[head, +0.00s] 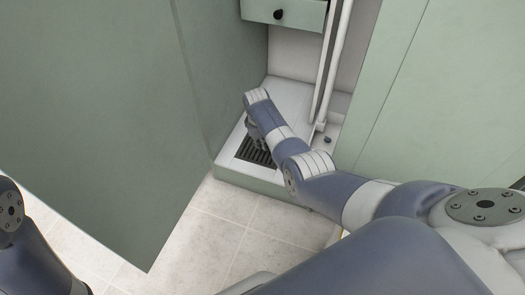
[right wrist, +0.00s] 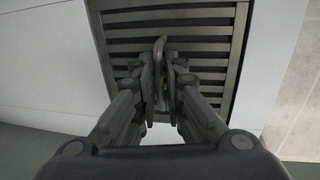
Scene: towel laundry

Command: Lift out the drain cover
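The drain cover (head: 252,153) is a dark slatted grate in the white floor of the cabinet, near its front edge. In the right wrist view the drain cover (right wrist: 205,46) fills the upper middle, with a small upright handle (right wrist: 160,47) at its centre. My right gripper (right wrist: 160,78) reaches down over the cover, its fingers close together on both sides of the handle. In the head view my right gripper (head: 255,134) is partly hidden by my arm. I cannot tell whether the cover is raised. My left gripper is out of view.
A green cabinet door or panel (head: 90,110) stands at the left and another green panel (head: 460,90) at the right. A drawer (head: 285,12) with a dark knob is above. White pipes (head: 335,65) run down behind my arm. Tiled floor (head: 215,220) lies in front.

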